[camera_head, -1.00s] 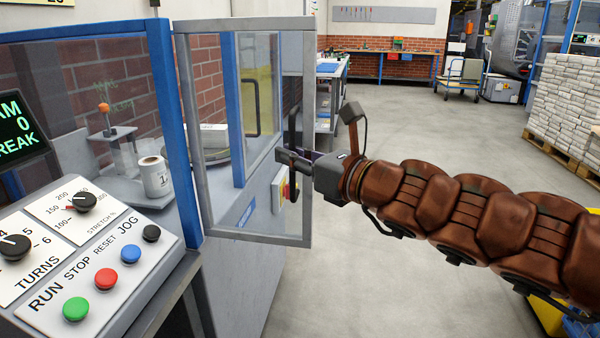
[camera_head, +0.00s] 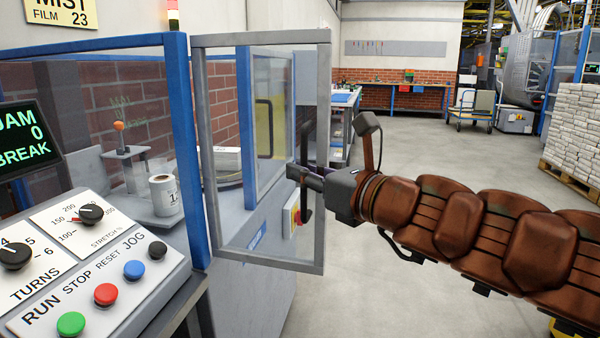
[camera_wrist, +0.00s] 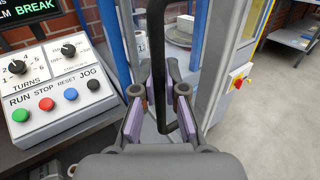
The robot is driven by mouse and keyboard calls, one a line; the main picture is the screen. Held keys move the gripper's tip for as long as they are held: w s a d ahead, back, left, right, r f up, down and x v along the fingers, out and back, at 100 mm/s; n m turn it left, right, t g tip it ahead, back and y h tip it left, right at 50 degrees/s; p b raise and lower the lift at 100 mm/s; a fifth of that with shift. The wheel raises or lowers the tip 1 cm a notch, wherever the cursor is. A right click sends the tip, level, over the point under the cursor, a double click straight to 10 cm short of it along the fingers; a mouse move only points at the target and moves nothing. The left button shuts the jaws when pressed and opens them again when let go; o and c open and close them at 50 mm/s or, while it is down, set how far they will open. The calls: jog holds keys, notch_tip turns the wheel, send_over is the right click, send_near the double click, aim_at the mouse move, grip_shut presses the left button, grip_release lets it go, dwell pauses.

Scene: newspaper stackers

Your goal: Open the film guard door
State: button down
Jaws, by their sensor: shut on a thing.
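The film guard door (camera_head: 322,95) is a clear panel in a grey frame, standing ajar beside a blue post of the machine. A tall black handle (camera_head: 308,140) is on its free side. My gripper (camera_head: 297,174) is at this handle and shut on it. In the wrist view, the black handle (camera_wrist: 158,60) runs between the purple-padded fingers of my gripper (camera_wrist: 160,92).
A control panel (camera_head: 100,245) with knobs and coloured buttons stands at the left. A white roll (camera_head: 164,195) shows behind the guard. A red and yellow switch (camera_head: 293,215) shows through the door. Open floor (camera_head: 400,150) lies to the right, before paper stacks (camera_head: 575,130).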

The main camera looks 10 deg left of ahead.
jog(key=c, duration=1.2)
grip_release()
jog(key=shift+d, duration=0.15)
jog(key=v, duration=0.7)
jog(key=shift+s+d, duration=0.15)
